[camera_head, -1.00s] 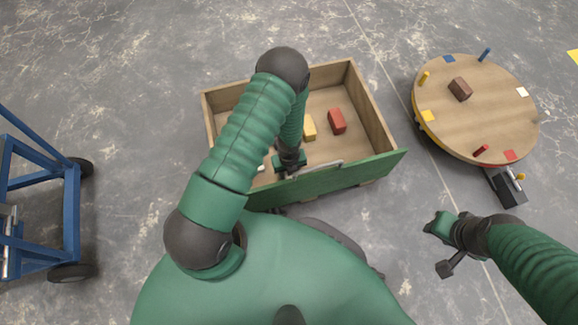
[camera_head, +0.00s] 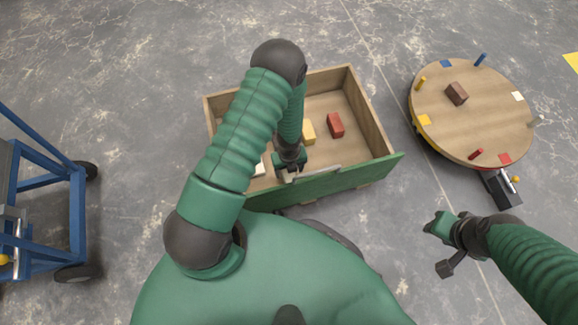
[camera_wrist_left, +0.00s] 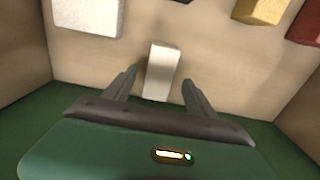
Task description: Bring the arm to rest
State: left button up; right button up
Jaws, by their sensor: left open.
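My left arm reaches over the wooden crate (camera_head: 375,115), and its gripper (camera_head: 289,172) is down inside, near the green front wall. In the left wrist view the left gripper (camera_wrist_left: 158,92) is open. A pale narrow block (camera_wrist_left: 162,68) lies on the crate floor in line with the gap between the fingers; I cannot tell whether they touch it. My right gripper (camera_head: 437,226) hangs over the floor at the right, outside the crate; its jaw state is unclear.
The crate also holds a yellow block (camera_head: 308,132), a red block (camera_head: 335,125) and a white block (camera_head: 258,168). A round table (camera_head: 480,120) with pegs and a brown block stands right. A blue cart (camera_head: 72,220) stands left. Grey floor lies between.

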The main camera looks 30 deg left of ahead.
pick_arm(q)
jog(key=s+d+r+n+t+p, duration=0.1)
jog(key=r+n+p, duration=1.2)
jog(key=r, duration=2.2)
jog(key=s+d+r+n+t+p, duration=0.1)
jog(key=s+d+r+n+p, duration=0.2)
jog(key=r+n+p, duration=1)
notch_tip(320, 180, up, 24)
jog(key=p, duration=1.4)
jog(key=shift+s+d+f+t, duration=0.2)
jog(key=shift+d+t, duration=0.05)
jog(key=shift+t, duration=0.05)
pick_arm(e)
jog(key=w+v, duration=0.3)
jog(key=v, duration=1)
jog(key=w+r+v, duration=0.1)
jog(key=w+v, duration=0.2)
jog(key=v, duration=1.1)
jog(key=w+r+v, duration=0.1)
jog(key=w+v, duration=0.2)
jog(key=v, duration=1)
jog(key=shift+r, duration=0.35)
